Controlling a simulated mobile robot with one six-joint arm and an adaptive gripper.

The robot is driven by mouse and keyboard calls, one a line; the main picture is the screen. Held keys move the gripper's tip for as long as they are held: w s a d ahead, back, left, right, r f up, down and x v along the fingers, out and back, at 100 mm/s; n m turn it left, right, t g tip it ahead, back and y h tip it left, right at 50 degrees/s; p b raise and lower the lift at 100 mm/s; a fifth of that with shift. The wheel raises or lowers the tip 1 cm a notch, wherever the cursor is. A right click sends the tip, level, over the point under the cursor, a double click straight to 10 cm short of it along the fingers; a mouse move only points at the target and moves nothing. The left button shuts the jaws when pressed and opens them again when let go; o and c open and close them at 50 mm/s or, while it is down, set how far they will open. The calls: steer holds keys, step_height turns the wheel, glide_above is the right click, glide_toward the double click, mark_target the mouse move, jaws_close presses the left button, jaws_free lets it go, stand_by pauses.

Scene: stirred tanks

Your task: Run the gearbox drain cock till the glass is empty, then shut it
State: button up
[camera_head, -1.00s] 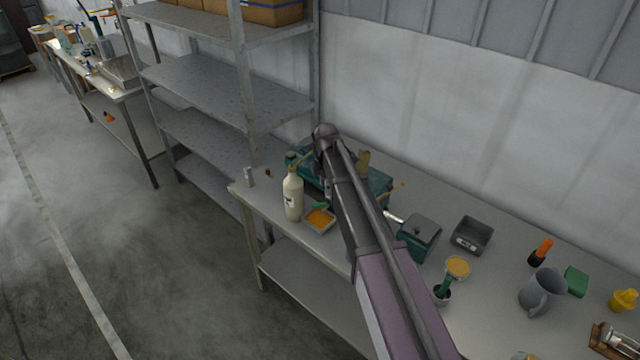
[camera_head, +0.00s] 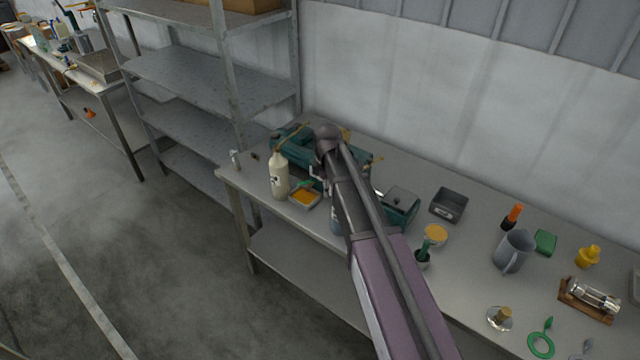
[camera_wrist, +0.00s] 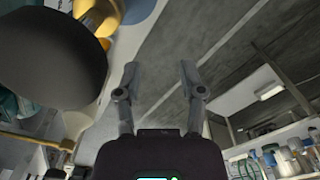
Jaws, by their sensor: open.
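A teal machine (camera_head: 292,138), which looks like the gearbox, stands at the back left of the bench, partly hidden behind my arm. A small green lever (camera_head: 305,183) shows at its front, above a shallow tray with orange contents (camera_head: 304,198); I cannot tell whether it is the drain cock or how it is turned. No sight glass or level can be made out. My gripper (camera_wrist: 158,78) is open, with nothing between its fingers in the wrist view. In the head view it is mostly hidden by my arm, close to the machine's front. A large dark rounded thing (camera_wrist: 50,50) looms at the wrist view's upper left.
A cream bottle (camera_head: 279,177) stands just left of the tray. A teal box (camera_head: 399,206), grey bin (camera_head: 448,205), grey jug (camera_head: 513,250) and yellow bottle (camera_head: 588,257) stand to the right. Metal shelving (camera_head: 205,80) rises behind the bench's left end.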

steer(key=s+d+f+m+b, duration=0.1)
steer(key=s, duration=0.1)
steer(key=s+d+f+m+b, duration=0.1)
steer(key=s+d+f+m, duration=0.1)
steer(key=shift+f+b, duration=0.15)
steer(key=shift+b, duration=0.25)
steer(key=s+d+f+m+b, duration=0.4)
steer(key=s+d+m, duration=0.7)
steer(key=s+m, duration=0.3)
steer(key=shift+s+d, duration=0.25)
steer(key=shift+s, duration=0.8)
steer(key=shift+d, duration=0.1)
